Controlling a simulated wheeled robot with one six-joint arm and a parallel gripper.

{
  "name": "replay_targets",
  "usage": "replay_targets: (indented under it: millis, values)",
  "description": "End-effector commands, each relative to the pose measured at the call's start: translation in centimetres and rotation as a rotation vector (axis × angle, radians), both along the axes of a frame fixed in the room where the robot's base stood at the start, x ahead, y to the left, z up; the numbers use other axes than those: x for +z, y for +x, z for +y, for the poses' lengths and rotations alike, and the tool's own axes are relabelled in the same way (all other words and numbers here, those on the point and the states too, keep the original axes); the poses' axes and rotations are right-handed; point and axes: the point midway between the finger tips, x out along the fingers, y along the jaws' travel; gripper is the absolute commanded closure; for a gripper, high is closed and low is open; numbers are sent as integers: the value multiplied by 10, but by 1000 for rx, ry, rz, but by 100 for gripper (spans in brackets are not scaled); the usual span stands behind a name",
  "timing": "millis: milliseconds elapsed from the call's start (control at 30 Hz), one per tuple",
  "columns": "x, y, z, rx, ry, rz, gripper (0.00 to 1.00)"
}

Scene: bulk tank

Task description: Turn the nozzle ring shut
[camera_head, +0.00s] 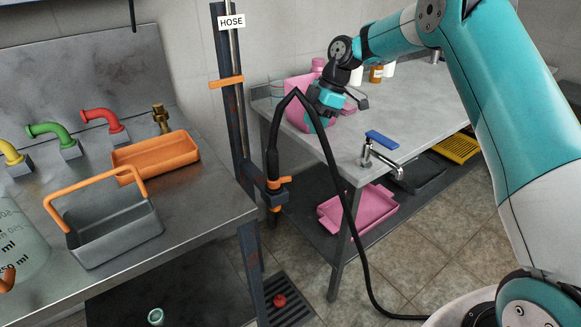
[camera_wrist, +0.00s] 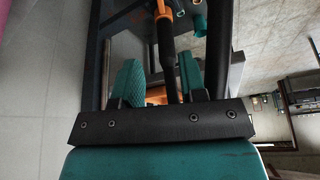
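The hose nozzle (camera_head: 273,195) hangs upright in a holder low on the dark post labelled HOSE. Its orange ring (camera_head: 280,181) has a small tab that points right in the head view. The black hose (camera_head: 345,205) rises from the nozzle, bends sharply and drops to the floor. My gripper (camera_head: 322,108) is up and to the right of the nozzle, close to the hose's bend. In the wrist view my teal fingers (camera_wrist: 160,80) are apart, with a dark stretch of hose or nozzle (camera_wrist: 166,50) visible between them. An orange part (camera_wrist: 160,8) shows at the top edge.
A pink jug (camera_head: 297,88) stands on the right table just behind my gripper. A tap (camera_head: 375,150) sits at that table's front edge. The left bench holds a grey caddy (camera_head: 115,235) and an orange tray (camera_head: 180,153). A floor drain (camera_head: 292,305) lies below the post.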

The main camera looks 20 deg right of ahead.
Motion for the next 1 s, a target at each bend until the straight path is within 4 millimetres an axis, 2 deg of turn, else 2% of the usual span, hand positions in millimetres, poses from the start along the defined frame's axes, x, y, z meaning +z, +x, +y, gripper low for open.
replay_targets:
  millis: [167, 500, 700, 833, 1000]
  values:
    - [-25, 0, 10, 5, 0, 3, 62]
    - [-97, 0, 41, 4, 0, 5, 62]
    - [-133, 0, 56, 3, -1, 2, 62]
    - [-148, 1, 63, 3, 0, 1, 62]
    - [-157, 1, 66, 2, 0, -1, 62]
